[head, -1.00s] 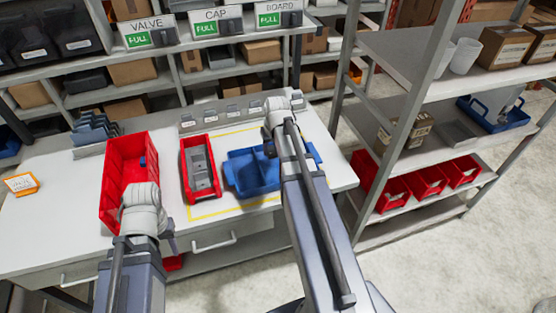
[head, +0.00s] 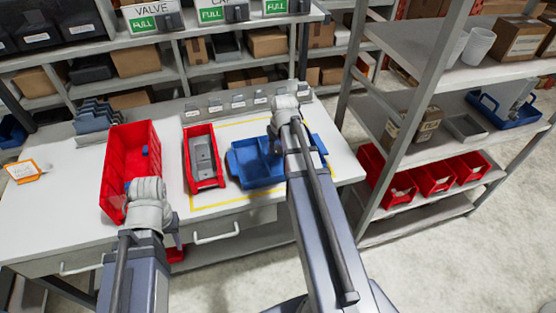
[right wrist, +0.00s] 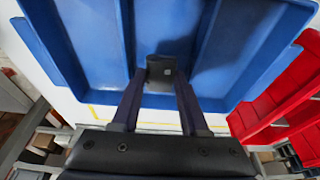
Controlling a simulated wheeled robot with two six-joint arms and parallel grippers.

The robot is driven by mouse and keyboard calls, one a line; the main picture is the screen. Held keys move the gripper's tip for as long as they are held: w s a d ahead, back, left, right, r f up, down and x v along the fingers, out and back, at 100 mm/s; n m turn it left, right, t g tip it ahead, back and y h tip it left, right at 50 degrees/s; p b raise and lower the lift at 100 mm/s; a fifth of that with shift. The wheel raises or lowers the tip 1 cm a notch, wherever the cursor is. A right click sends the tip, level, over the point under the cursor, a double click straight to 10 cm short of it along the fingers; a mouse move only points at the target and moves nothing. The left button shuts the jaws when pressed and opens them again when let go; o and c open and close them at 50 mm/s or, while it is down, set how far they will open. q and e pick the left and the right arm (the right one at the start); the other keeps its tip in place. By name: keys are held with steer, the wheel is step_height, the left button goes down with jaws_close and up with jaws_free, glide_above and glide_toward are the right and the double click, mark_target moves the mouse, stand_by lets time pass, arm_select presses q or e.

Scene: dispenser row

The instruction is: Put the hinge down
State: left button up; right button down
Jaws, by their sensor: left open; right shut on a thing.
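The hinge (right wrist: 160,70) shows in the right wrist view as a small dark piece between my right fingertips. My right gripper (right wrist: 158,88) is shut on it, over the middle compartment of the blue divided tray (right wrist: 85,50). I cannot tell whether the hinge touches the tray floor. In the head view the blue tray (head: 243,172) lies on the table, and my right wrist partly covers it. My left gripper (head: 174,235) is open at the table's front edge, below the large red bin (head: 117,170); its fingers are mostly hidden by my wrist.
A small red bin with a grey insert (head: 203,160) stands left of the tray. A yellow outline (head: 235,207) surrounds the tray area on the white table (head: 60,215). A shelf rack with red bins (head: 435,178) stands at the right. The table's left part is mostly clear.

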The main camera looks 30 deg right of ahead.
mark_target(278, 151)
steer(key=shift+f+b, duration=1.8)
steer(key=shift+f, duration=0.1)
steer(key=shift+f, duration=0.15)
steer(key=shift+c, duration=2.1)
jaws_free()
steer(key=shift+r, duration=0.2)
steer(key=p+v, duration=1.1)
steer(key=v, duration=0.1)
steer(key=shift+p, duration=0.35)
